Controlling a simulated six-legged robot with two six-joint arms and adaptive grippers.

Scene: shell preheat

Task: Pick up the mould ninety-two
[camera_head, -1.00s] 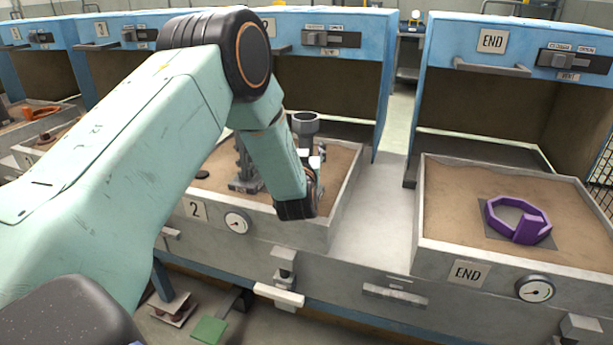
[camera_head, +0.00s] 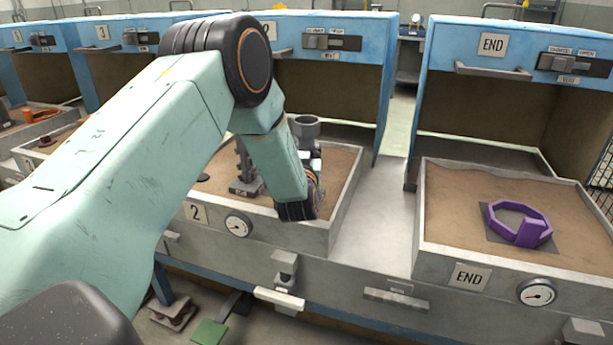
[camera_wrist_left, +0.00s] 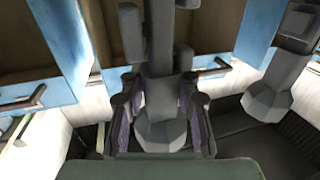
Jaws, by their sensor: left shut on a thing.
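A grey cup-topped mould (camera_head: 306,126) stands in the sand of bay 2, partly hidden behind my left wrist. In the left wrist view my left gripper (camera_wrist_left: 160,125) is shut on a grey upright mould (camera_wrist_left: 162,60) with side lugs and a flared, faceted lower end. In the head view the left gripper (camera_head: 314,165) is mostly hidden by its own wrist. A second grey mould (camera_head: 243,172) stands just left of it; a similar piece (camera_wrist_left: 275,95) shows at the right of the wrist view. I cannot read any number on the moulds. My right gripper is not in view.
The sand bay marked 2 (camera_head: 335,215) has a raised grey rim, with a blue hood (camera_head: 330,45) behind. At right, the END bay (camera_head: 470,250) holds a purple ring-shaped piece (camera_head: 520,222) on a dark plate. A clear grey gap (camera_head: 385,220) separates the bays.

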